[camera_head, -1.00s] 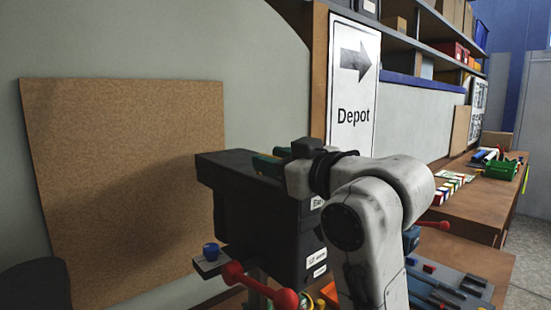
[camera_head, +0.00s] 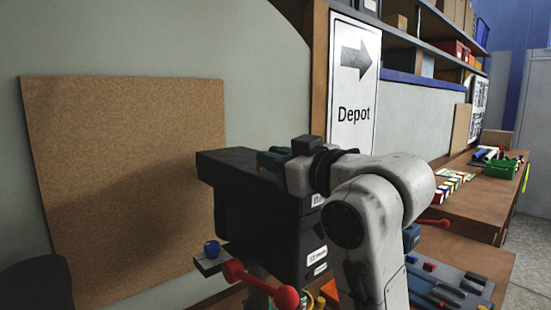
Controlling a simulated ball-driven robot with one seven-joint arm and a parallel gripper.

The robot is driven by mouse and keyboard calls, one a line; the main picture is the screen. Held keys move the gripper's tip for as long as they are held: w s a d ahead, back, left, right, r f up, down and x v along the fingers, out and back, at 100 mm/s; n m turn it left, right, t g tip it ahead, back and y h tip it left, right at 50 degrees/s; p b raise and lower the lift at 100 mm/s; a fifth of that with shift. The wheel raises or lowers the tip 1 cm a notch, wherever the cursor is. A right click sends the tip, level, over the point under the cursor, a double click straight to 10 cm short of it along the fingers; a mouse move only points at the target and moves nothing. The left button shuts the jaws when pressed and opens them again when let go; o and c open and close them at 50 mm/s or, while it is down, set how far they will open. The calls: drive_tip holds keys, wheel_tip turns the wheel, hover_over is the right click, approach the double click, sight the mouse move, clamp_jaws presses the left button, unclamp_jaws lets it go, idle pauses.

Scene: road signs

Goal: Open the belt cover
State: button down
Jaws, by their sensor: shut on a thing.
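The belt cover (camera_head: 228,163) is the dark lid on top of a black machine head (camera_head: 255,225) in the middle of the head view. It looks lowered, lying along the top of the head. My gripper (camera_head: 268,160), with teal fingers, is at the cover's right part, and my pale arm reaches to it from the right. The gripper is shut on the belt cover. The exact contact is hidden behind the fingers and my wrist. White labels show on the head's right side, partly behind my arm.
Red-knobbed levers (camera_head: 285,298) and a blue knob (camera_head: 211,248) stick out below the head. A brown board (camera_head: 125,190) leans on the wall at left. A Depot sign (camera_head: 354,90) stands behind. A workbench (camera_head: 480,212) with tools is at right.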

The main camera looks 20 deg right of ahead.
drive_tip(key=shift+d+r, duration=0.1)
drive_tip(key=shift+d, duration=0.1)
drive_tip(key=shift+w+d+r+m, duration=0.2)
drive_tip(key=shift+d+r+m, duration=0.25)
drive_tip(key=shift+r+m, duration=0.2)
drive_tip(key=d+r+m, duration=0.1)
drive_tip(key=d+m, duration=0.1)
drive_tip(key=w+d+r+m, duration=0.1)
drive_tip(key=d+r+m, duration=0.1)
drive_tip(key=w+d+r+m, duration=0.1)
drive_tip(key=m, duration=0.1)
drive_tip(key=shift+d+r, duration=0.15)
drive_tip(key=shift+d, duration=0.25)
drive_tip(key=w+d+m, duration=0.3)
drive_tip(key=d+m, duration=0.5)
drive_tip(key=d, duration=0.1)
drive_tip(key=shift+d, duration=0.2)
drive_tip(key=c, duration=1.3)
unclamp_jaws()
drive_tip(key=shift+o, duration=0.7)
drive_tip(key=shift+s+a+r, duration=0.1)
